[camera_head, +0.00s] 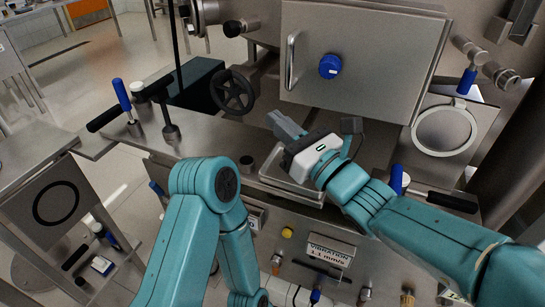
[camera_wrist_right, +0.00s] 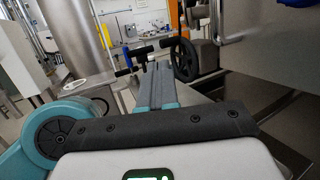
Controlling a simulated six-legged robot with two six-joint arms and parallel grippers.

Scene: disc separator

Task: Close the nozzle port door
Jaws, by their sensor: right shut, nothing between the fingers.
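The steel door panel (camera_head: 375,45), which I take for the nozzle port door, is at the upper middle of the head view. It has a vertical bar handle (camera_head: 291,62) on its left and a blue knob (camera_head: 330,66). My right gripper (camera_head: 279,124) is below the panel's lower left edge, apart from the handle. It is shut and empty, its fingers pointing up and left. In the right wrist view its closed fingers (camera_wrist_right: 155,84) point ahead; a bar handle (camera_wrist_right: 235,22) shows at the upper right. My left arm bends down in the head view; its gripper is out of frame.
A black handwheel (camera_head: 232,91) stands left of the panel. Blue and black levers (camera_head: 122,97) rise from the steel ledge at the left. A shallow steel tray (camera_head: 285,180) lies under my right gripper. A round port plate (camera_head: 445,130) is at the right.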

